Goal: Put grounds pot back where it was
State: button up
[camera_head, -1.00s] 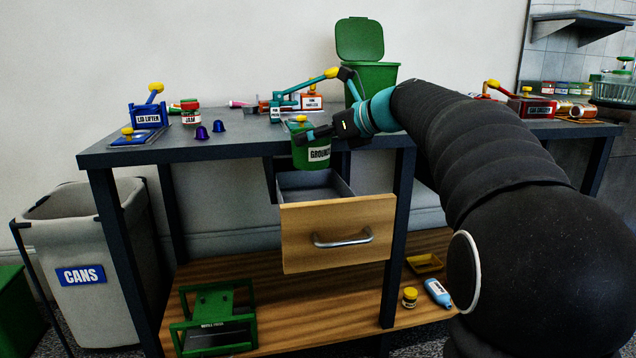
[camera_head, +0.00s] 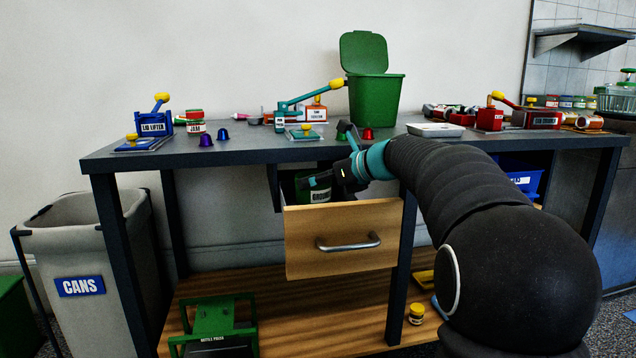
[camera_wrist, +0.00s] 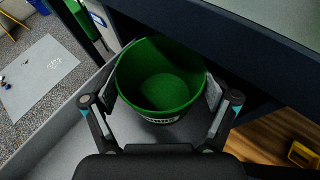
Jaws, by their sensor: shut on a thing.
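The grounds pot is an open green pot with a white label (camera_head: 318,195). In the head view it sits low inside the open drawer (camera_head: 340,243), under the tabletop, its lower part hidden by the drawer's wooden front. In the wrist view the pot (camera_wrist: 160,88) is upright and looks empty, with the grey drawer floor around it. My gripper (camera_wrist: 160,95) has one finger on each side of the pot and is shut on it. In the head view my gripper (camera_head: 328,181) reaches in over the drawer front. Whether the pot touches the drawer floor cannot be told.
The dark tabletop (camera_head: 240,150) lies just above the pot and my gripper. A green bin with its lid up (camera_head: 376,100) stands on it, with a blue lid lifter (camera_head: 153,125) at left. A grey cans bin (camera_head: 90,240) stands left of the table.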

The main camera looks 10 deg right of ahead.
jog(key=shift+f, duration=0.1)
jog(key=o, duration=1.3)
jog(key=shift+o, duration=0.2)
jog(key=shift+s+d+r, duration=0.2)
jog(key=shift+r, duration=0.1)
jog(key=p+v, duration=0.1)
jog(key=v, duration=1)
jog(key=shift+s+d+p, duration=0.15)
jog(key=shift+p, duration=0.15)
